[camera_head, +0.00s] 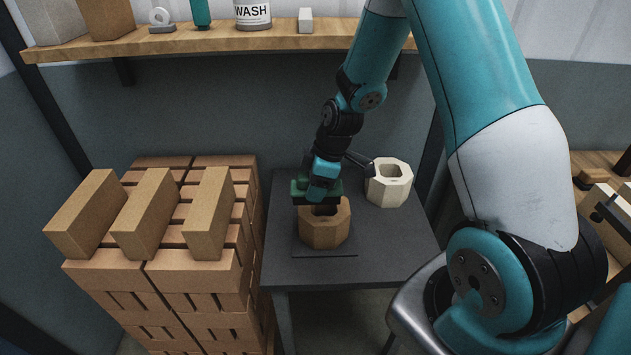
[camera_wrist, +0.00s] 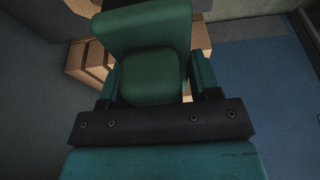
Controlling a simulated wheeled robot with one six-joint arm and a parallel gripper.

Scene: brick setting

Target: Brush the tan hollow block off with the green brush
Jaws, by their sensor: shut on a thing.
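The tan hollow block (camera_head: 325,232) stands on a dark square mat (camera_head: 310,251) on the grey table. My gripper (camera_head: 322,182) is over the block and shut on the green brush (camera_head: 302,191). The brush shows large between my fingers in the wrist view (camera_wrist: 148,60). It is at the block's top; I cannot tell whether it touches. The brush and gripper hide the block's far upper rim. The block's tan edge shows partly behind the brush in the wrist view.
A cream hollow block (camera_head: 389,187) stands behind and to the right on the table (camera_head: 385,255). A brick stack (camera_head: 200,270) with three loose bricks on top is at the left. A wooden shelf (camera_head: 200,40) holding small items runs above. The table's front right is clear.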

